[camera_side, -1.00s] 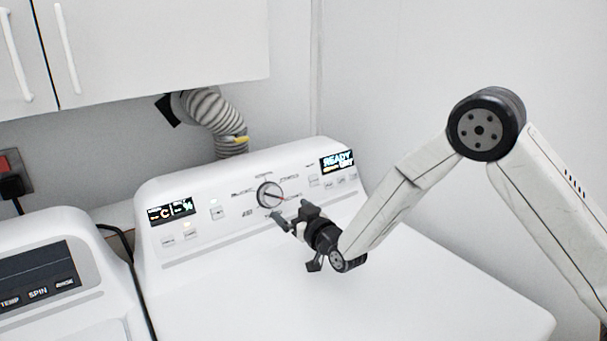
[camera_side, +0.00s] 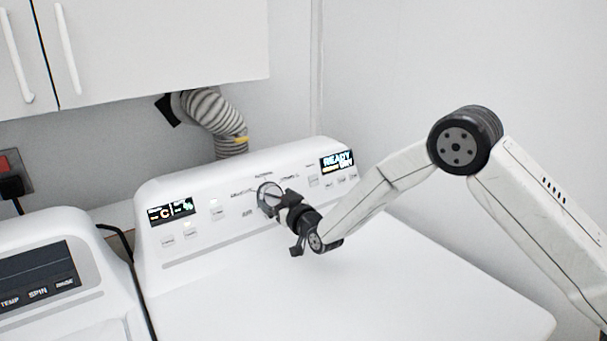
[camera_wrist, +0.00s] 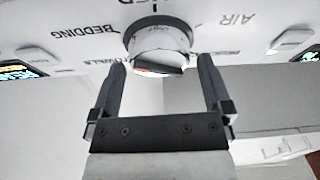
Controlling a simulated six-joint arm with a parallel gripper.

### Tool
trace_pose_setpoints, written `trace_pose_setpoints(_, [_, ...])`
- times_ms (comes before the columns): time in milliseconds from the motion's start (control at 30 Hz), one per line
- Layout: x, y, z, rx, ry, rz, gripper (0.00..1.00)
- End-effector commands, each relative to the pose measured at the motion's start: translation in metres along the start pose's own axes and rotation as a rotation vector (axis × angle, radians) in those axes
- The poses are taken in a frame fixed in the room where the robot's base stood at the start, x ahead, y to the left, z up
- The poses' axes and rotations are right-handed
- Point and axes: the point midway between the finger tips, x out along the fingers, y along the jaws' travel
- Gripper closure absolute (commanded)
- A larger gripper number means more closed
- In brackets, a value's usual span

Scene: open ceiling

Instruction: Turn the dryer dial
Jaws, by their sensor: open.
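The dryer dial (camera_side: 268,191) is a round silver knob with a dark rim in the middle of the white control panel. In the wrist view the dial (camera_wrist: 157,40) is at top centre, with a small red mark on its lower side. My gripper (camera_side: 273,204) is at the dial and hides part of it. In the wrist view my gripper (camera_wrist: 160,66) is open, with its fingertips on either side of the dial's lower edge. I cannot tell whether the fingers touch it.
The panel has small buttons and two lit displays, one at left (camera_side: 171,211) and one at right (camera_side: 337,160). The dryer's white top (camera_side: 400,290) is clear. A washer (camera_side: 60,275) stands at left. A ribbed hose (camera_side: 212,115) and cabinets (camera_side: 160,50) are behind and above.

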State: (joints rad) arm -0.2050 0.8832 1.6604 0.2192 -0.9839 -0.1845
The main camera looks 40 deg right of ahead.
Motion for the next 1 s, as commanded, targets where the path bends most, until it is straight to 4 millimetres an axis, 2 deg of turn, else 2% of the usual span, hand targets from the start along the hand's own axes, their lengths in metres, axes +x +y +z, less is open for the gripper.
trace_pose_setpoints(200, [0.011,0.0,0.0,-0.001,0.0,0.0,0.0])
trace_pose_setpoints(567, [0.014,0.0,0.0,-0.001,0.0,0.0,0.0])
trace_pose_setpoints(600, [0.014,0.0,0.0,-0.001,0.0,0.0,0.03])
trace_pose_setpoints(667, [0.014,0.0,0.0,-0.001,0.0,0.0,0.22])
trace_pose_setpoints(800, [0.014,0.0,0.0,0.0,0.0,0.0,0.67])
trace_pose_setpoints(833, [0.014,0.0,0.0,0.0,0.0,0.0,0.73])
trace_pose_setpoints(1000, [0.014,0.0,0.0,0.006,0.0,0.002,0.72])
